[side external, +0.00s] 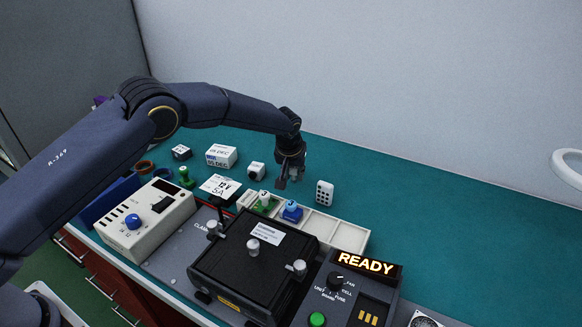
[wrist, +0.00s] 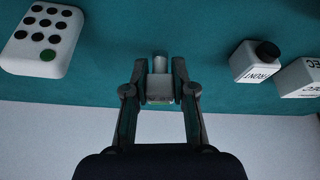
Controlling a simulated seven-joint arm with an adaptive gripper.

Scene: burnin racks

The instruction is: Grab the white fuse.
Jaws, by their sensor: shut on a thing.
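My gripper (side external: 289,180) is above the green bench, behind the compartment tray. In the wrist view, my gripper (wrist: 160,82) is shut on the white fuse (wrist: 160,88), a pale block with a narrower round post. The fuse sits between the two fingertips, which touch its sides. In the side view the fuse is too small and too hidden by the fingers to make out clearly.
The pale compartment tray (side external: 350,236) holds a green fuse (side external: 264,201) and a blue fuse (side external: 291,211); its right compartments look empty. A white keypad remote (side external: 324,193) stands close to the right of my gripper. A black clamp fixture (side external: 225,262) is in front. The bench at right is clear.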

